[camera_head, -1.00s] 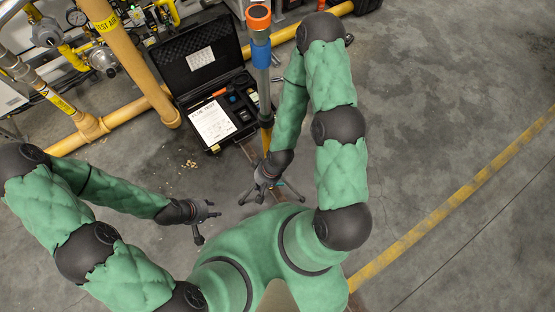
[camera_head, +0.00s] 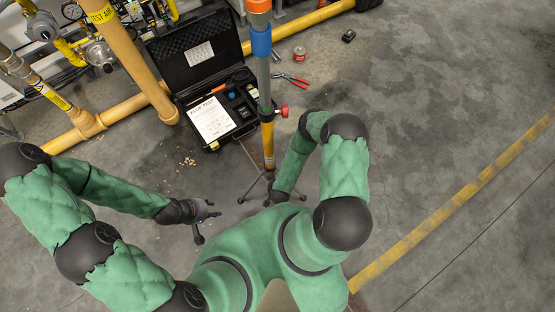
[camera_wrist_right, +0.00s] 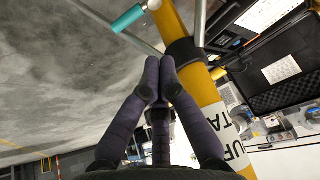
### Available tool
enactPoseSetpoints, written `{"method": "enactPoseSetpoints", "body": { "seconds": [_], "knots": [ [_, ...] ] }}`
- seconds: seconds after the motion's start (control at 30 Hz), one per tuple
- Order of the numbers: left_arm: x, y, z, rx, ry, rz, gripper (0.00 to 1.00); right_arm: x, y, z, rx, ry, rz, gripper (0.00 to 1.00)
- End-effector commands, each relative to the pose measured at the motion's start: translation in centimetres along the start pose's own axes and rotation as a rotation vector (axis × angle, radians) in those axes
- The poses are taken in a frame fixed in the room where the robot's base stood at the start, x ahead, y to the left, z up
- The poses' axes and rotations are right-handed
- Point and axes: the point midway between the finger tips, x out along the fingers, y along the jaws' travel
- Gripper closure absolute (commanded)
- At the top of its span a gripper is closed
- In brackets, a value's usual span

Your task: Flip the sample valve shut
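The upright pole of the test stack (camera_head: 264,85) has an orange top, a blue band and a yellow lower part on a tripod. A red handle (camera_head: 283,111) sticks out at its right side. In the right wrist view a teal handle (camera_wrist_right: 128,18) is beside the yellow pole (camera_wrist_right: 186,60); I cannot tell which is the sample valve's. My right gripper (camera_wrist_right: 160,62) has its fingertips together, empty, in front of the pole as seen there; its fingers are mostly hidden in the head view. My left gripper (camera_head: 209,227) is open and empty above the floor.
An open black case (camera_head: 190,45) with a paper and instruments lies behind the pole. Red pliers (camera_head: 290,78) and a small red can (camera_head: 299,53) lie on the floor. Yellow pipework (camera_head: 125,55) stands at the left.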

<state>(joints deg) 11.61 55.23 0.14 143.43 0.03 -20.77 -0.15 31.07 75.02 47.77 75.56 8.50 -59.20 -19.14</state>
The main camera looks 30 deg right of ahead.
Motion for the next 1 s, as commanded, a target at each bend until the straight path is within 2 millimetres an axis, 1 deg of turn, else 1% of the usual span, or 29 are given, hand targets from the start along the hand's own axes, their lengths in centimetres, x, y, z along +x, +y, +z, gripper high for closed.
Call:
{"method": "enactPoseSetpoints", "body": {
  "seconds": [0.03,0.17,0.57,0.67,0.77,0.87,1.0],
  "knots": [
    [0.2,-0.1,0.0,0.000,0.000,0.000,0.60,0.6,0.5,0.8,0.002,0.018,0.020,1.00],
    [0.4,-0.1,0.0,0.000,0.000,0.000,0.60,1.1,1.4,1.7,0.000,0.051,0.057,1.00],
    [0.4,-0.1,0.0,0.000,0.000,0.000,0.60,1.2,1.6,1.9,-0.002,0.063,0.069,1.00],
    [0.6,-0.2,0.0,0.000,0.000,0.000,0.60,1.5,1.6,1.8,-0.001,0.064,0.069,1.00],
    [1.0,-0.4,-0.1,0.000,0.000,0.000,0.60,2.5,1.7,1.8,-0.001,0.066,0.070,1.00],
    [1.8,-0.6,-0.1,0.000,0.000,0.000,0.60,3.9,1.8,1.8,-0.001,0.064,0.069,1.00],
    [3.0,-1.1,-0.1,0.000,0.000,0.000,0.60,6.5,2.0,1.7,-0.001,0.065,0.070,1.00]
  ]
}}
